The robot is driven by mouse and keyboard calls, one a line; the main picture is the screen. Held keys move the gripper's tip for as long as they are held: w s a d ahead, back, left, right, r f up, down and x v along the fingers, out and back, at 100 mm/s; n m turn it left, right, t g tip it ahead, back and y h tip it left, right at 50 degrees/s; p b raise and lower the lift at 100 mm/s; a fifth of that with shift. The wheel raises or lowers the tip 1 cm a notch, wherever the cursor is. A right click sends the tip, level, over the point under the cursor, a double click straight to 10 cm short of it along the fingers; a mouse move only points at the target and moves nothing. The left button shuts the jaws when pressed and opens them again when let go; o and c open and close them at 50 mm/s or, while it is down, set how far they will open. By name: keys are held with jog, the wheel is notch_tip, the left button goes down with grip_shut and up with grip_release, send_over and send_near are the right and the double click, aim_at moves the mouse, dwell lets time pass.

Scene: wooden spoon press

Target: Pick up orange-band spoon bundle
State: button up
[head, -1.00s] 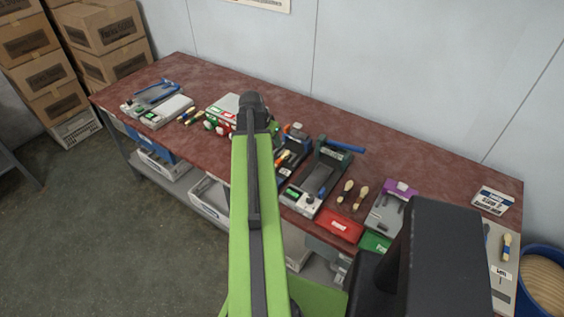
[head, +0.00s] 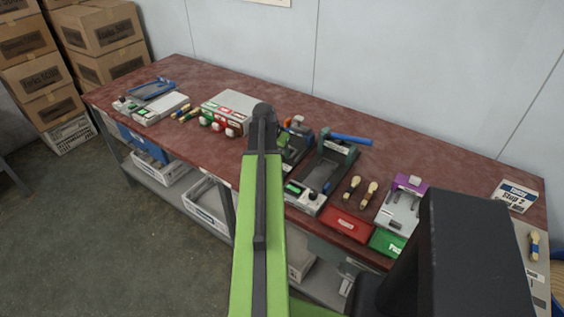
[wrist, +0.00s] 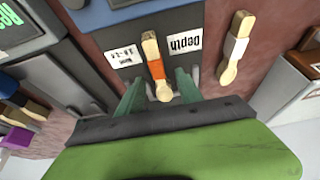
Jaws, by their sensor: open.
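The orange-band spoon bundle (wrist: 155,69) is pale wood with an orange band, lying on a dark grey surface in the wrist view. Its rounded end points toward my gripper (wrist: 160,82). My gripper is open, with one green finger on each side of the bundle's rounded end; I cannot tell whether either touches it. In the head view my arm hides the bundle and most of the gripper. A white-band spoon bundle (wrist: 235,48) lies apart to the right in the wrist view.
In the head view, a press with a blue handle (head: 350,139), a red tray (head: 347,223) and two spoon bundles (head: 369,193) stand to the right of my arm. A white box (head: 237,101) stands to the left.

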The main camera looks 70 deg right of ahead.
jog(key=shift+d+f, duration=0.2)
jog(key=shift+f, duration=0.4)
jog(key=shift+r, duration=0.2)
grip_shut()
jog(key=shift+r+p, duration=0.3)
jog(key=shift+p, duration=0.15)
jog(key=r+p, duration=0.4)
jog(key=shift+s+a+r+p, duration=0.3)
jog(key=shift+a+r+p, duration=0.05)
jog(key=shift+a, duration=0.05)
jog(key=s+a+r+p, duration=0.5)
jog(key=s+a, duration=0.2)
jog(key=shift+s+a+r+p, duration=0.35)
